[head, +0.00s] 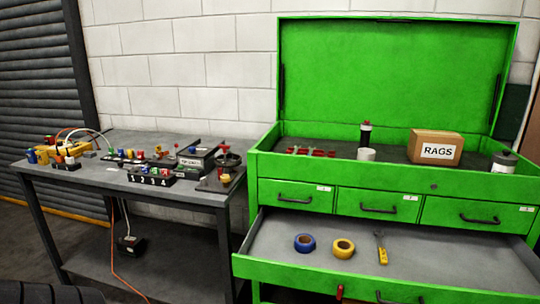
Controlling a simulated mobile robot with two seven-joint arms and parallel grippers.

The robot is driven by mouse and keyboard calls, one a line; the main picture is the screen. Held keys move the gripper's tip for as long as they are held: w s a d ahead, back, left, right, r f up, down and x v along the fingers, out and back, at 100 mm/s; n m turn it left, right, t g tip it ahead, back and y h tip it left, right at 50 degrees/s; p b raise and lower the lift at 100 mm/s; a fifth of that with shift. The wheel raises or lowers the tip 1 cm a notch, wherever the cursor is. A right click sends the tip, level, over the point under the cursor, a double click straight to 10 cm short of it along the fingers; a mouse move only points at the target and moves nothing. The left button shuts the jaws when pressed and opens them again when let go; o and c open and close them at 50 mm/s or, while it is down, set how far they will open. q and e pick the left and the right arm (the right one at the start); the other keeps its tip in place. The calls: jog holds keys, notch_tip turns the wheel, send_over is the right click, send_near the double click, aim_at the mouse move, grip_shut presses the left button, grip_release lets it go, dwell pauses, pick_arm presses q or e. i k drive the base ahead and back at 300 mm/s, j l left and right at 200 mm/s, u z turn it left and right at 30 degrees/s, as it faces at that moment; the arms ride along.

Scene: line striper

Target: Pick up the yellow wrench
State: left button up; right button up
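The yellow wrench (382,249) lies in the open wide drawer (450,265) of the green tool chest. Its grey head points toward the back of the drawer and its yellow handle toward the front. It lies to the right of a yellow tape roll (343,248). Nothing covers it. Neither of my grippers shows in the head view.
A blue tape roll (304,243) lies left of the yellow roll. The chest's raised lid (395,75) stands behind; a RAGS box (435,148) and a dark bottle (365,133) stand in the top tray. A grey workbench (195,195) with several small parts stands to the left.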

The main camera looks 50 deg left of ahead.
aim_at(382, 251)
jog(key=u, duration=1)
